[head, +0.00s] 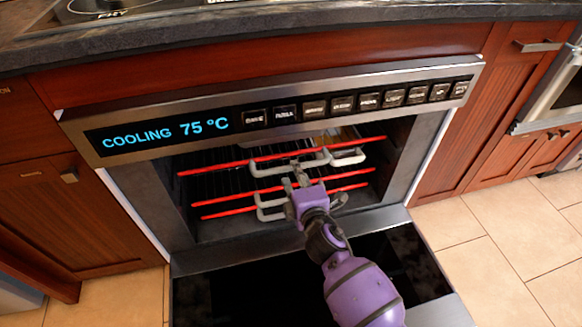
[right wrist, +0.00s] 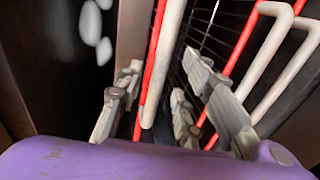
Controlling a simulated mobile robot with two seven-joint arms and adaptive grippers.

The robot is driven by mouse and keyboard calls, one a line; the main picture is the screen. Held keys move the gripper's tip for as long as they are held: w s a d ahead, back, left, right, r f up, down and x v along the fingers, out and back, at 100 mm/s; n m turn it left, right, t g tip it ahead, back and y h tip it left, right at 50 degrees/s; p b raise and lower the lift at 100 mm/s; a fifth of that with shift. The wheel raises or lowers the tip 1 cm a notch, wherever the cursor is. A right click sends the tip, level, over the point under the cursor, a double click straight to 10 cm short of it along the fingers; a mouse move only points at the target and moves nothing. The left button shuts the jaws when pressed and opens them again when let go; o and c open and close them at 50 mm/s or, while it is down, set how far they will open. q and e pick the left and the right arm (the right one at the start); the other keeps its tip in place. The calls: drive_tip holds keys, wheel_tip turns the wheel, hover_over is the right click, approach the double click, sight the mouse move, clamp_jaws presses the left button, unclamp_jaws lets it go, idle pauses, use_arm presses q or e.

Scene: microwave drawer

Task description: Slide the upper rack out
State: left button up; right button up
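The upper rack (head: 218,167) has a red front bar and a white handle (head: 348,157), and sits inside the open oven. My right gripper (head: 296,177) is in front of the racks, with its fingers close to the upper handle. In the right wrist view, the fingers of my right gripper (right wrist: 160,90) are spread. A white bar (right wrist: 166,55) beside a red bar lies between them, apparently the upper rack's handle; no firm grip on it shows. My gripper hides part of the handles in the head view. My left gripper is in neither view.
A lower rack with red bars (head: 228,212) and a white handle (head: 263,205) is just below. The oven door (head: 425,262) is folded down in front. The display panel (head: 155,137) reads COOLING 75 °C. Wooden cabinets (head: 75,215) flank the oven.

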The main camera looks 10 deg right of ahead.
drive_tip(key=shift+w+f+b, duration=0.25)
drive_tip(key=shift+w, duration=0.75)
drive_tip(key=shift+w+f+b, duration=0.2)
drive_tip(key=shift+w, duration=0.75)
clamp_jaws()
